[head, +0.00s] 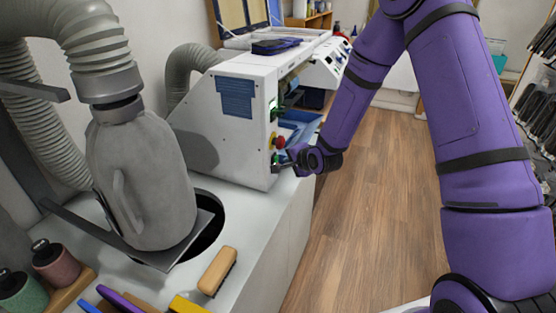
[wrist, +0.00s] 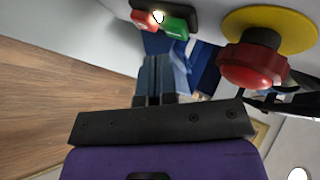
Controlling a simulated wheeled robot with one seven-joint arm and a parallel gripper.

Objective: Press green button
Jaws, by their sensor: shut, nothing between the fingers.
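The green button (wrist: 175,28) sits beside a red button in a dark housing on the white machine's panel, at the top of the wrist view. A small lit spot shows between the two buttons. My gripper (wrist: 158,62) is shut and empty, its fingertips just below the green button in the wrist view. A small gap shows in the picture between fingertips and button; contact is not visible. In the head view my gripper (head: 284,164) is at the machine's front panel, close below the red knob. I cannot make out the green button clearly there.
A red mushroom knob (wrist: 252,66) on a yellow disc (wrist: 291,27) is close to the right of my fingers in the wrist view. The white machine (head: 222,125) stands on a white bench. A grey hose-fed vessel (head: 143,180) and a brush (head: 217,270) are left. Wooden floor is clear.

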